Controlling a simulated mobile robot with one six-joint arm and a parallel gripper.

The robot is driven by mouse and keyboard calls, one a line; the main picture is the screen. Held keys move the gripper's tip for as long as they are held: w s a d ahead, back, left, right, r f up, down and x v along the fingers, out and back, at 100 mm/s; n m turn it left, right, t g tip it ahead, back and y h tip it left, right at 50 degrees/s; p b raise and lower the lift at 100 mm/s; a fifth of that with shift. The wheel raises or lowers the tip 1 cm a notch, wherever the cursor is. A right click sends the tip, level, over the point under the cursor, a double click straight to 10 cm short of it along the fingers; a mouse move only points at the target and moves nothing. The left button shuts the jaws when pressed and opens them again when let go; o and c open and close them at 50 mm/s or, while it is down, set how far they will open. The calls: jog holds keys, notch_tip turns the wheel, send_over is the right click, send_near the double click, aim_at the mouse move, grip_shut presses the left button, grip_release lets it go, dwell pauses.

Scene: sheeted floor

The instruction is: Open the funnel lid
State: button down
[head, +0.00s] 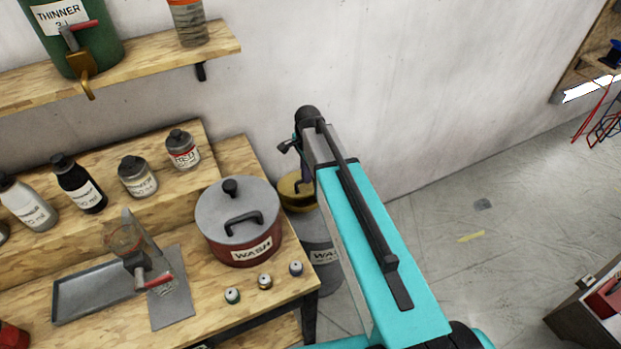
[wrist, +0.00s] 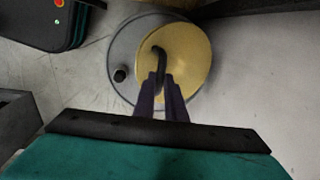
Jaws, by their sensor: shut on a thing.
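The yellow funnel lid (wrist: 190,60) sits on the grey drum (wrist: 122,50) in the wrist view, covering the right part of its top. A black curved handle (wrist: 159,50) stands on the lid. My gripper (wrist: 160,78) is shut on this handle, its two dark fingers close together around its near end. In the head view, the lid (head: 292,196) shows beside the bench, partly hidden behind my arm. The drum (head: 318,235) below it carries a WASH label, and the bench and arm hide much of it. Whether the lid is raised at all, I cannot tell.
The wooden bench (head: 235,325) stands left of the drum, with a lidded red WASH pot (head: 240,240) near its edge and small bottles in front. A wall (head: 430,80) rises behind. Open floor (head: 480,235) lies to the right.

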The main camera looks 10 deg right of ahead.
jog(key=w+a+r+b, duration=0.1)
jog(key=w+r, duration=0.1)
jog(key=w, duration=0.4)
jog(key=w+a+r, duration=0.2)
jog(key=w, duration=0.5)
jog(key=shift+a+r+b, duration=0.15)
jog(key=shift+a+b, duration=0.1)
jog(key=shift+b, duration=0.15)
jog(key=c, duration=2.2)
grip_release()
jog(key=o, duration=0.4)
jog(key=shift+w, duration=0.2)
jog(key=shift+r, duration=0.15)
